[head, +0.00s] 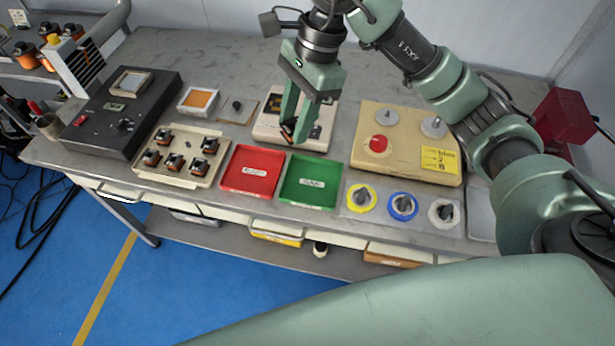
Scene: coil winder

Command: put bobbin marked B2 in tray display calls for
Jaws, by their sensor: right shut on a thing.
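My right gripper (296,128) points down over the white device (268,128) at the middle of the table. It is shut on a small dark bobbin with an orange part (287,130), mostly hidden by the fingers; its marking cannot be read. I cannot tell whether the bobbin touches the device. The red tray (234,186) and the green tray (293,198) lie in front, both empty apart from a white label. Several bobbins stand in the beige holder (142,172) at left. The device's display is not readable. My left gripper is not in view.
A black box with a screen (110,128) stands at left. A beige box (350,155) with a red button and yellow note (440,160) stands at right. Yellow, blue and white ringed knobs (402,206) line the front right. A red block (563,120) is far right.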

